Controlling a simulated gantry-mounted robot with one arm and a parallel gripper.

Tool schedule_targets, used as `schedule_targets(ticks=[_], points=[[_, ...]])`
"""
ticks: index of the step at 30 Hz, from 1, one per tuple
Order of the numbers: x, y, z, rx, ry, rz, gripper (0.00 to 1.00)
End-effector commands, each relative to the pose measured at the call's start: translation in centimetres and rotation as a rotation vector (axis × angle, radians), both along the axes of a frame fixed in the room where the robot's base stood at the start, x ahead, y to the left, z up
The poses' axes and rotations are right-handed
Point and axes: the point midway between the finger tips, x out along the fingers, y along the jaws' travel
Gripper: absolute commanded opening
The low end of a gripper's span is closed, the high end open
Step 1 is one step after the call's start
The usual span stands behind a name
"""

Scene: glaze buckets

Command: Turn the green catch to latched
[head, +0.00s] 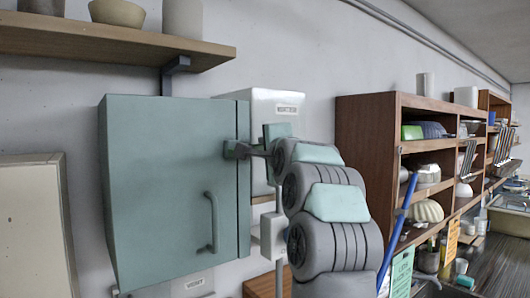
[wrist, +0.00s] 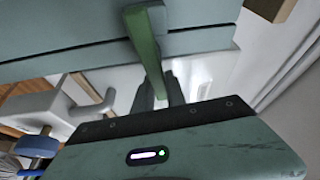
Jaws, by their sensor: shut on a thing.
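The green catch (wrist: 143,38) is a long bar that shows in the wrist view, lying across the dark seam of the teal cabinet's edge. Its lower end runs down between my fingers. My gripper (wrist: 162,88) is shut on this end. In the head view, the teal cabinet (head: 165,180) hangs on the wall with its door closed and a curved handle (head: 211,222) low on the right. My gripper (head: 240,150) reaches the cabinet's right edge from the right there. The catch is small and hard to separate from my fingers in that view.
A white box (head: 278,104) is mounted on the wall behind my gripper. A wooden shelf (head: 130,47) with bowls runs above the cabinet. A brown shelf unit (head: 365,138) with dishes stands to the right, and a blue pole (head: 398,232) slants beside my arm.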

Motion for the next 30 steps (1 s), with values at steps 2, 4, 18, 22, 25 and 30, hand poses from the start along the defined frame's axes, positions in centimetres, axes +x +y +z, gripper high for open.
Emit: schedule_targets(ticks=[2, 4, 18, 22, 25, 30], points=[[-0.08, 0.02, -0.26, 0.031, 0.019, 0.001, 0.0], [-0.03, 0.07, -0.4, 0.053, 0.036, 0.002, 0.0], [-0.02, 0.07, -0.4, 0.1, 0.069, 0.002, 0.0], [-0.01, 0.07, -0.4, 0.1, 0.068, 0.002, 0.0], [-0.01, 0.08, -0.41, 0.1, 0.068, 0.003, 0.18], [-0.01, 0.06, -0.41, 0.099, 0.068, 0.002, 0.32]])
